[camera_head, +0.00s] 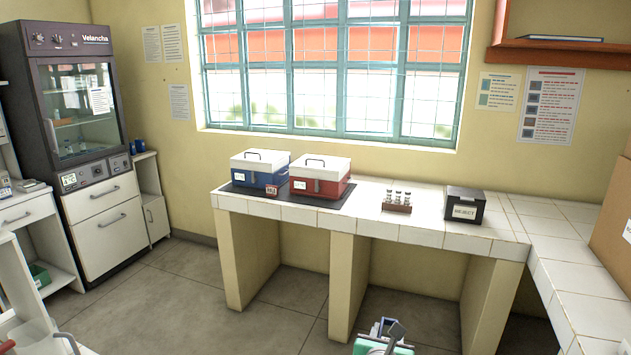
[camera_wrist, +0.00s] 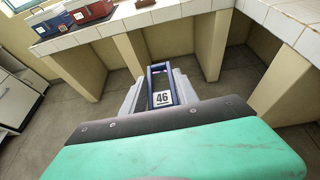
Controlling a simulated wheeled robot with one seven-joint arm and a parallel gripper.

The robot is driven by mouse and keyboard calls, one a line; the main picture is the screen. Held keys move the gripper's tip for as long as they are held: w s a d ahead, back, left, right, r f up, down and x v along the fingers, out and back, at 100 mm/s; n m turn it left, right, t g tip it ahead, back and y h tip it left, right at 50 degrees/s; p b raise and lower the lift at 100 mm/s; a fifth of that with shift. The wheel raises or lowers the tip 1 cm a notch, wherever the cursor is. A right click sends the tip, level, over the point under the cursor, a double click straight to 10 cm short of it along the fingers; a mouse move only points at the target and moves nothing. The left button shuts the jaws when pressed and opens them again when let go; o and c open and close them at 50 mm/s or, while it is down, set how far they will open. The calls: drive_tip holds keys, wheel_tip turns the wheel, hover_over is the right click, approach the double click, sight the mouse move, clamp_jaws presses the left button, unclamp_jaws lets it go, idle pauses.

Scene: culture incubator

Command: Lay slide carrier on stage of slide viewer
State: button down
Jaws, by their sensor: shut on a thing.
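The slide carrier (camera_wrist: 162,98) is a dark blue frame with a white label reading 46. In the wrist view it sits between the two pale fingers of my gripper (camera_wrist: 160,92), which is shut on it. In the head view my gripper (camera_head: 385,335) is at the bottom edge, low in front of the tiled counter, with a bit of the blue carrier (camera_head: 376,328) showing. The carrier is held in the air, clear of any surface. I cannot make out a slide viewer or its stage in either view.
The tiled counter (camera_head: 455,235) holds a blue box (camera_head: 258,178), a red box (camera_head: 318,184), a small vial rack (camera_head: 397,208) and a black reject box (camera_head: 464,212). A glass-fronted incubator (camera_head: 80,115) stands at left. A cardboard box (camera_head: 612,215) is at right. Floor between is clear.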

drive_tip(key=s+d+m+g+h+b, duration=0.1)
drive_tip(key=s+d+m+h, duration=0.1)
drive_tip(key=d, duration=0.7)
drive_tip(key=s+d+m+g+h, duration=0.2)
drive_tip(key=s+d+m+h, duration=0.1)
drive_tip(key=d, duration=0.6)
drive_tip(key=s+d+r+m+g+h+b, duration=0.1)
drive_tip(key=s+d+m+g, duration=0.1)
drive_tip(key=s+d, duration=0.55)
drive_tip(key=s+d+r+m+g+h, duration=0.25)
drive_tip(key=s+d, duration=0.35)
drive_tip(key=d, duration=0.3)
drive_tip(key=s+d+r+m+g, duration=0.1)
drive_tip(key=s+d+m+g, duration=0.25)
drive_tip(key=s, duration=0.55)
drive_tip(key=s+d+r+m+g, duration=0.1)
drive_tip(key=s+d+m+g, duration=0.2)
drive_tip(key=s, duration=0.6)
drive_tip(key=s+a+f+m+g, duration=0.1)
drive_tip(key=s+g, duration=0.1)
drive_tip(key=s, duration=0.4)
drive_tip(key=s+a+m+g+y+b, duration=0.1)
drive_tip(key=s+g, duration=0.1)
drive_tip(key=s, duration=0.5)
drive_tip(key=shift+f+m, duration=0.4)
drive_tip(key=shift+w, duration=0.1)
